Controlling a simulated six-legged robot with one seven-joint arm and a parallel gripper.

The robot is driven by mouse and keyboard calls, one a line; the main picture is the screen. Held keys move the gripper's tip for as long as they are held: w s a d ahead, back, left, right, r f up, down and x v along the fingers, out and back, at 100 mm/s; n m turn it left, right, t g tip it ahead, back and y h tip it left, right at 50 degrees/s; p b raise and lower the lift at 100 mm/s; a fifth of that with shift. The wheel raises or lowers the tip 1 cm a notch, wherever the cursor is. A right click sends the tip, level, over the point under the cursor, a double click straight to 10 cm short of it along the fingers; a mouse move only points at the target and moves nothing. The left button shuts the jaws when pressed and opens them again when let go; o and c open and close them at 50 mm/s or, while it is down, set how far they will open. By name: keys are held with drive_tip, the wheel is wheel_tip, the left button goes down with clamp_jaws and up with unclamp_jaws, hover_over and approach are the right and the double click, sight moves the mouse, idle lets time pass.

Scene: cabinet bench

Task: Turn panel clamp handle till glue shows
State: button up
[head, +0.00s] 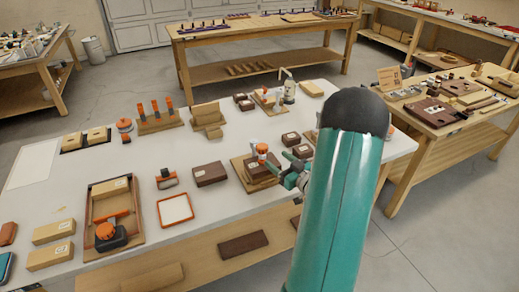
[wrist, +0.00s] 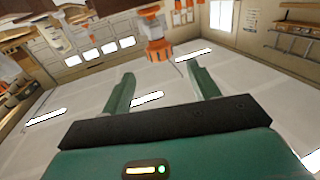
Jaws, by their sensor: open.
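The panel clamp with its orange handle (head: 262,149) stands upright against dark brown panels (head: 259,170) on a wooden board (head: 247,187), right of the white bench's middle. In the wrist view, an orange handle with a grey-white top (wrist: 155,45) shows beyond the fingertips, between them and apart from them. My gripper (head: 291,175) is green, open and empty, just right of the clamp. In the wrist view, my gripper's two fingers (wrist: 160,80) are spread apart. No glue can be made out. My teal arm hides part of the bench on the right.
Brown blocks (head: 210,174) lie left of the clamp, and more (head: 291,139) lie behind it. An orange-rimmed tray (head: 175,210) and another orange clamp (head: 106,231) in a wooden frame are further left. Bare bench top lies between these groups.

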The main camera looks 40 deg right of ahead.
sight(266, 151)
drive_tip(key=w, duration=0.9)
drive_tip(key=shift+w+d, duration=0.2)
drive_tip(key=c, duration=1)
drive_tip(key=shift+o, duration=0.2)
drive_tip(key=shift+m+h, duration=0.4)
drive_tip(key=shift+h, duration=0.2)
